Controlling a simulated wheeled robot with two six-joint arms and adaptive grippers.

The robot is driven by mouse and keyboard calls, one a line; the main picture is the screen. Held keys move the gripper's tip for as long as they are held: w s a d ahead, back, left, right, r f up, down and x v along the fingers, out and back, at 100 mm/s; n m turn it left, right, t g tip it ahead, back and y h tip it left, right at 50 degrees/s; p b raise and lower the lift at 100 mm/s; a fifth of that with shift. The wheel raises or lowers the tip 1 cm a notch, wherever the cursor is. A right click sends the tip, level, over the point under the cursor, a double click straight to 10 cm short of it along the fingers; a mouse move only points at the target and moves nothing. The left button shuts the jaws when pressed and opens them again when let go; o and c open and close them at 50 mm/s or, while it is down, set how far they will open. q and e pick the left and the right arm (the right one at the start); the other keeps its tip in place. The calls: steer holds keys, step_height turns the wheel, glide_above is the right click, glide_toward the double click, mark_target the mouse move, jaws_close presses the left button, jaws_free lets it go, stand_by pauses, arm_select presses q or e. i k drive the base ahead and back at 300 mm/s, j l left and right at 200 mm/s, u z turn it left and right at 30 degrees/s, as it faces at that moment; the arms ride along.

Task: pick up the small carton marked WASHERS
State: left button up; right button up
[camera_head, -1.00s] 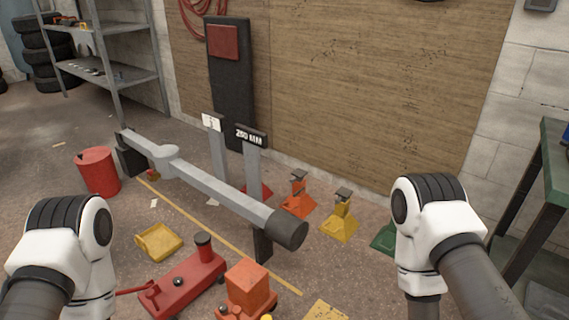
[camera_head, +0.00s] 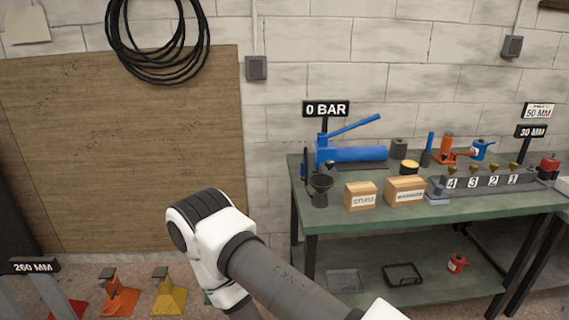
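Two small brown cartons stand side by side near the front edge of the green bench (camera_head: 430,227). The right carton (camera_head: 405,185) has a longer white label that is blurred but seems to read WASHERS. The left carton (camera_head: 361,190) has a shorter label that looks like STUDS. Both are upright, with a narrow gap between them. One of my arms crosses the lower middle of the head view, left of the bench and apart from the cartons. Neither of my grippers shows.
A dark funnel-like cup (camera_head: 320,188) stands left of the cartons. A blue pump (camera_head: 350,154) under a 0 BAR sign (camera_head: 326,109) is behind them. A numbered rack (camera_head: 487,182) is to the right. Orange (camera_head: 121,297) and yellow (camera_head: 170,294) stands are on the floor at left.

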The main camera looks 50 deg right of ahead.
mark_target(399, 191)
steer(key=z, duration=2.4)
steer(key=i+z, duration=0.1)
steer(key=i, duration=0.1)
